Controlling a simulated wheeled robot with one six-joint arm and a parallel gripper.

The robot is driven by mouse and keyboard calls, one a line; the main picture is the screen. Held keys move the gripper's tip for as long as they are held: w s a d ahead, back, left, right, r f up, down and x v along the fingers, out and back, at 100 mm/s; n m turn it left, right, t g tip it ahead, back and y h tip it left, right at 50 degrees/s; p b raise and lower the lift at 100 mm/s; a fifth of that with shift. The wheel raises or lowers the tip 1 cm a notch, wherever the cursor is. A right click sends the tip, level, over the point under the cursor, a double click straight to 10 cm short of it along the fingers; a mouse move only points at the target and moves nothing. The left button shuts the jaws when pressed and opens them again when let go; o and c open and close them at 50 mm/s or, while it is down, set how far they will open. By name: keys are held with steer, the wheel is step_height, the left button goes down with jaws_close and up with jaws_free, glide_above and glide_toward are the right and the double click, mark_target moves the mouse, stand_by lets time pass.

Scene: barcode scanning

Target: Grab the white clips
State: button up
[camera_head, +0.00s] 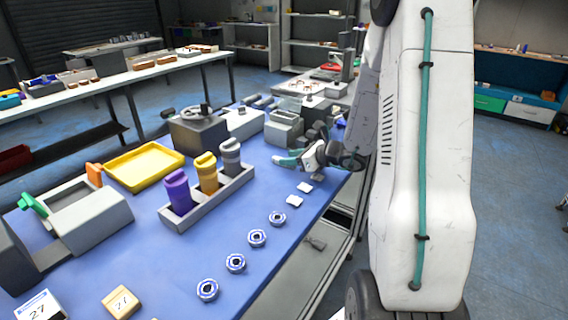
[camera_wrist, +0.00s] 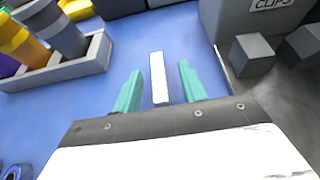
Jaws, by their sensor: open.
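A narrow white clip (camera_wrist: 158,78) stands out against the blue table top between the two teal fingers of my gripper (camera_wrist: 160,84) in the wrist view. There is a gap on each side of it, so the fingers are open and not closed on it. In the head view my gripper (camera_head: 288,160) is low over the right part of the blue table. I cannot make out the clip between the fingers there. Small flat white pieces (camera_head: 294,201) lie near the table's right edge, in front of the gripper; I cannot tell whether they are clips.
A grey box labelled CLIPS (camera_wrist: 262,22) stands at upper right in the wrist view. A grey rack (camera_head: 212,205) holds purple, yellow and grey bottles. A yellow tray (camera_head: 145,166) lies behind it. Several round metal parts (camera_head: 257,238) line the table's right edge.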

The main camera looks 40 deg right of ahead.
steer(key=x, duration=0.4)
steer(key=shift+w+a, duration=0.15)
steer(key=shift+a, duration=0.05)
jaws_close()
